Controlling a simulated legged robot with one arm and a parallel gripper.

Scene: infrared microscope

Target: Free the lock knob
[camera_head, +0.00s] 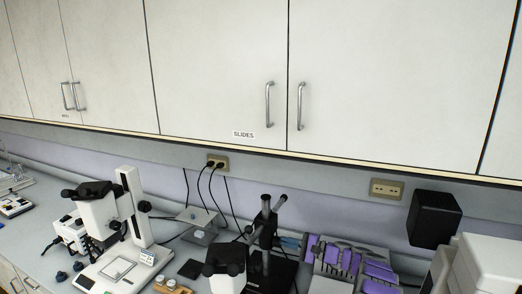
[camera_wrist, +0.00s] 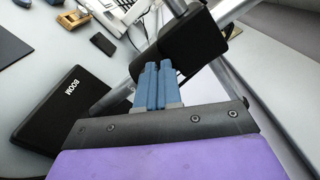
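The boom stand's dark upright post and crossing rods (camera_head: 266,215) stand at the lower middle of the head view. In the wrist view a black clamp block (camera_wrist: 192,40) sits on the metal rods. I cannot pick out the lock knob for certain; it may be hidden behind the block or fingertips. My gripper, with purple and grey body and blue fingers, is right of the stand (camera_head: 288,243). In the wrist view its fingertips (camera_wrist: 158,66) are close together at the block's lower edge. I see nothing between them; whether they touch the block is unclear.
The black base plate marked BOOM (camera_wrist: 68,112) lies below. A white microscope (camera_head: 122,225) stands to the left, and a black box (camera_head: 434,219) is mounted at the right. Cables hang from an outlet (camera_head: 217,161). Wall cabinets (camera_head: 220,70) overhang the bench.

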